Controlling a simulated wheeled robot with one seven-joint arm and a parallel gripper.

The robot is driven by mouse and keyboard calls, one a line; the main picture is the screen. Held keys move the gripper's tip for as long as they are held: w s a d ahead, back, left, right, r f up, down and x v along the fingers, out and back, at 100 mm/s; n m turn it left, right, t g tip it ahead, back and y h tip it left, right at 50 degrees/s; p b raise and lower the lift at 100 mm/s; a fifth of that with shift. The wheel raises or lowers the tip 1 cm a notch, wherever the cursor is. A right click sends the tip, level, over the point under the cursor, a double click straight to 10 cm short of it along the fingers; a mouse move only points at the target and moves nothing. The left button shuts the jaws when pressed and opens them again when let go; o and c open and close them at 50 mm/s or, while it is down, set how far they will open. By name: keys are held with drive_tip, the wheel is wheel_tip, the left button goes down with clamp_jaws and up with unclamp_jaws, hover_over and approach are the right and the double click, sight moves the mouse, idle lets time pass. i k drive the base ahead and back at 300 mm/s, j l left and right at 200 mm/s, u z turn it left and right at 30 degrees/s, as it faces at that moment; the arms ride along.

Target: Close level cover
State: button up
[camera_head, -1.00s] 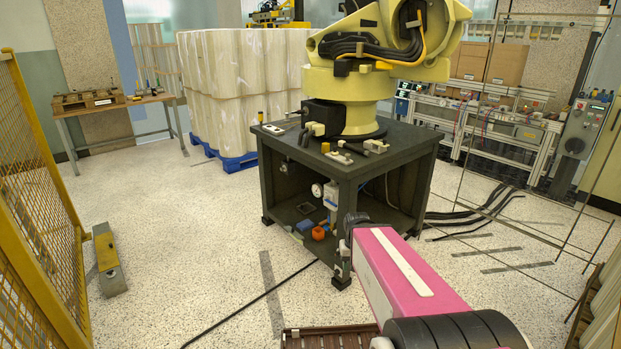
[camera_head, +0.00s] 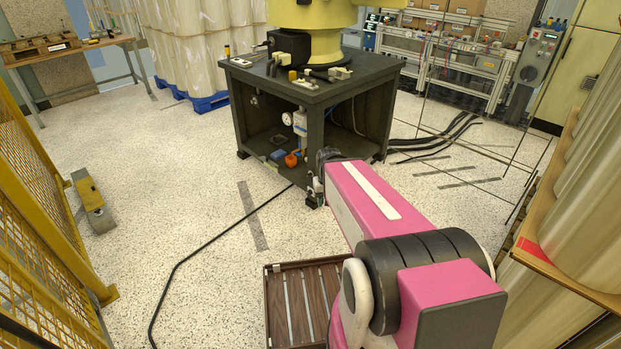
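My pink arm reaches from the lower right toward the dark table. My gripper (camera_head: 315,188) is at its far end, by the table's front leg, small and partly hidden behind the dark wrist. I cannot tell whether its fingers are open or shut. No part can be made out for certain as the level cover. The dark table (camera_head: 330,92) bears the yellow robot's base (camera_head: 305,45) and several small fittings on its top. Below the top are a white unit with a round gauge (camera_head: 287,118), an orange-red round item (camera_head: 291,160) and a blue item (camera_head: 278,154).
A yellow mesh fence (camera_head: 40,235) stands at the left, with a grey and yellow floor block (camera_head: 93,203) beside it. A black cable (camera_head: 190,255) crosses the floor. A brown slatted tray (camera_head: 300,264) lies below my arm. Wrapped rolls (camera_head: 590,190) stand close at the right.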

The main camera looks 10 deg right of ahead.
sight(267, 160)
drive_tip(key=i+j, duration=0.95)
drive_tip(key=j, duration=0.1)
